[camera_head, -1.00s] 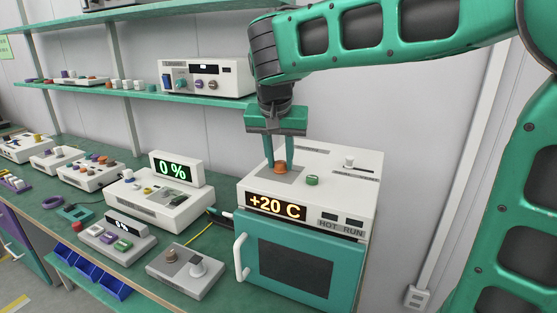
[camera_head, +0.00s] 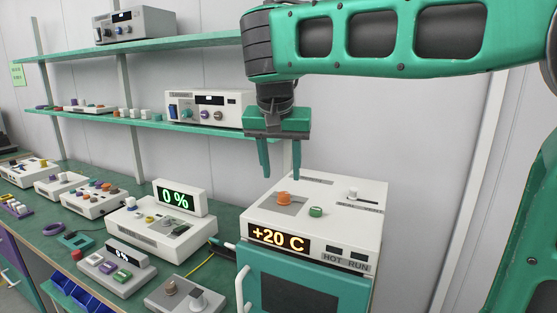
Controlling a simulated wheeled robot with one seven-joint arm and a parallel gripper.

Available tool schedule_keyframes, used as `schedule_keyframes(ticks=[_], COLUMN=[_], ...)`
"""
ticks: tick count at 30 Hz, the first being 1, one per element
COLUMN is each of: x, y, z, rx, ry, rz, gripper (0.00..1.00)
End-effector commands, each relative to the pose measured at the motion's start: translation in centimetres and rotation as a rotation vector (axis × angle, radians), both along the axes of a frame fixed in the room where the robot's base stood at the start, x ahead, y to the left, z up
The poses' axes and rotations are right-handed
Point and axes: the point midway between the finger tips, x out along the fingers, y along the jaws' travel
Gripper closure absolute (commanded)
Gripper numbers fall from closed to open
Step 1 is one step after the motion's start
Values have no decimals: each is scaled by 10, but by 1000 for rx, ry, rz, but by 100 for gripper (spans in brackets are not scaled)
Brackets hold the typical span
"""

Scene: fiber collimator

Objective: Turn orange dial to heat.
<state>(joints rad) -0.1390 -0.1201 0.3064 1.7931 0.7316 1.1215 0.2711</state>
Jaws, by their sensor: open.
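The orange dial (camera_head: 283,198) sits on a grey plate on top of the white and teal oven (camera_head: 330,232). The oven's display (camera_head: 279,238) reads +20 C, and the labels HOT and RUN show on its front. My gripper (camera_head: 281,172) points down above the dial with its two fingers apart. The fingertips are above the dial and clear of it, and nothing is held. A green dial (camera_head: 316,211) sits to the right of the orange one.
A white knob on a slider (camera_head: 352,193) stands at the oven top's right. A white device showing 0 % (camera_head: 175,199) and a grey box with knobs (camera_head: 186,297) stand to the left. A shelf (camera_head: 150,119) with instruments is behind.

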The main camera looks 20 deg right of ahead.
Motion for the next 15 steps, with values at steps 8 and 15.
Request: schedule_keyframes(ticks=[8,15], x=[-9,-11], y=[6,6], z=[27,31], rx=[1,0], ry=[0,0], rz=[-2,-1], gripper=[56,56])
